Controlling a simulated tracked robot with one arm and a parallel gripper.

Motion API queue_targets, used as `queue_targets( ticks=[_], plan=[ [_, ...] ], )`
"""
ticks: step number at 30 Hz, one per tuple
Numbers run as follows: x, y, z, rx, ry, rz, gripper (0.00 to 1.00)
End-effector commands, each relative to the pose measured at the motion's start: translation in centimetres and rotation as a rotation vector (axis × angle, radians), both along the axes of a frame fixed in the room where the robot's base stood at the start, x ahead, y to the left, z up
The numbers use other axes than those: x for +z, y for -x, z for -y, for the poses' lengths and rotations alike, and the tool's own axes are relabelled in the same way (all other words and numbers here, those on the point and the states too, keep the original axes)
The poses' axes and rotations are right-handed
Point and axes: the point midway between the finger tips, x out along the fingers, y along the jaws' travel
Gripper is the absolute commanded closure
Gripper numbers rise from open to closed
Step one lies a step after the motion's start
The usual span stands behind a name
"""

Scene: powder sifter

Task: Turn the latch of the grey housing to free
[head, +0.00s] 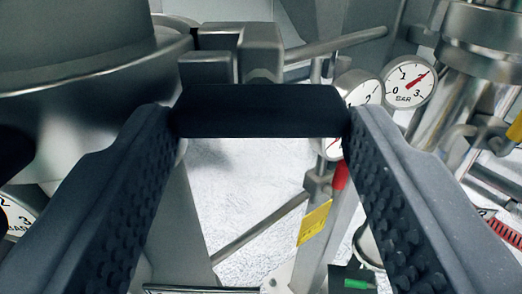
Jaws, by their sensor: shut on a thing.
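My gripper (262,122) reaches in from the bottom, its two dark, studded fingers wide apart. It is shut on the black bar of the latch (258,108), which lies level across the view with one end against each fingertip. Behind the bar are grey blocks (262,50) that seem to belong to the latch mount. The grey housing (75,85) with a round, flanged rim fills the upper left, next to these blocks. The fingertips hide the ends of the bar.
Pressure gauges (408,80) stand close behind the right fingertip. Metal pipes (478,50) fill the right side. A post with a red part (340,175) and a yellow tag (313,222) stands between the fingers, lower down. Pale floor (240,185) shows below the bar.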

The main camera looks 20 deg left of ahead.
Motion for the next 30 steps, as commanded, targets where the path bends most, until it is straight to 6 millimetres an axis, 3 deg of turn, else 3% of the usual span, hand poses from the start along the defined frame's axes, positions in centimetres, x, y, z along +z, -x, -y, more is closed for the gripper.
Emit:
queue_targets(
  ticks=[11,30],
  plan=[
    [0.07,0.00,0.23,-0.003,0.163,0.078,0.70],
    [-0.22,-0.07,0.42,-0.002,0.710,0.330,0.70]
  ],
)
